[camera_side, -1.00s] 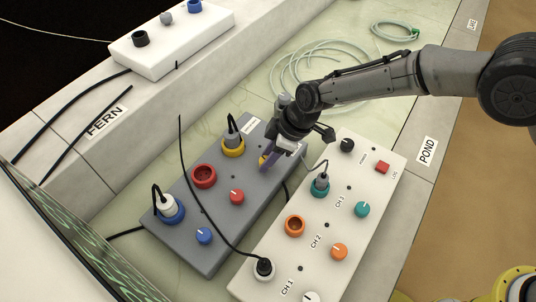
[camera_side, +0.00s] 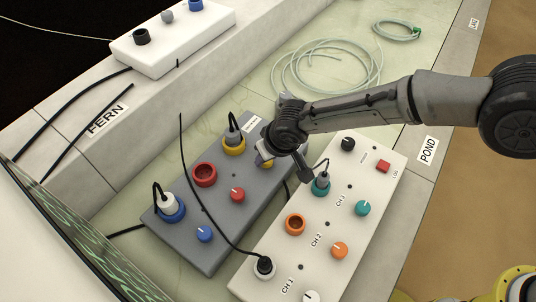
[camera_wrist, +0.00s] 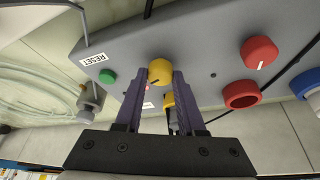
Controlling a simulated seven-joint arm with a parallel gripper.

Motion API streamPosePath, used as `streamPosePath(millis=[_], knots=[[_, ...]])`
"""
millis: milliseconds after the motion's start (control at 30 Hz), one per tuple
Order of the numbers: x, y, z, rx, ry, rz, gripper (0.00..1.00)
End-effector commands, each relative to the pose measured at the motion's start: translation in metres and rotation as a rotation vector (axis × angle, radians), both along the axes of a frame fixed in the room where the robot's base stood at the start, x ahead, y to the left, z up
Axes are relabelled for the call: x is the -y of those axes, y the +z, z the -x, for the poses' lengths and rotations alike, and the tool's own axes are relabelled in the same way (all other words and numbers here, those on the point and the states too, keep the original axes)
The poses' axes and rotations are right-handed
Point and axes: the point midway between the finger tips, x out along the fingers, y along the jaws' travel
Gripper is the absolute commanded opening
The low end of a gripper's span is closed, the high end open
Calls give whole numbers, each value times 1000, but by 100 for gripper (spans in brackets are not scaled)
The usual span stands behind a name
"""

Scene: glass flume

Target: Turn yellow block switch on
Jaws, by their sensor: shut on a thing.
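The yellow knob (camera_wrist: 160,71) sits on the grey switch box (camera_wrist: 205,40), between my gripper's (camera_wrist: 160,78) two purple fingers, which are shut on it. A short dark mark shows on the knob's face. In the side view my gripper (camera_side: 266,155) is over the far right part of the grey box (camera_side: 210,255), and only a sliver of the yellow knob (camera_side: 267,164) shows there. The yellow socket (camera_side: 234,148) beside it holds a grey plug with a black cable. A small red spot (camera_wrist: 148,105) shows on the box near the fingers.
The red knob (camera_side: 237,195), red socket (camera_side: 204,175) and blue knob (camera_side: 204,235) are on the same box. A white box (camera_side: 272,258) with teal and orange controls lies close on the right. A black cable (camera_side: 192,180) arches over the grey box. Coiled hose (camera_side: 320,65) lies behind.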

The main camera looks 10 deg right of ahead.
Motion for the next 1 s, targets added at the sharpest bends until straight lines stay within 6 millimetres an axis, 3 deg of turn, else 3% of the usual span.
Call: streamPosePath(millis=[400,1000], knots=[[-2,1,1,-2,-287,-1,0],[-2,0,1,-3,-378,-1,0]])
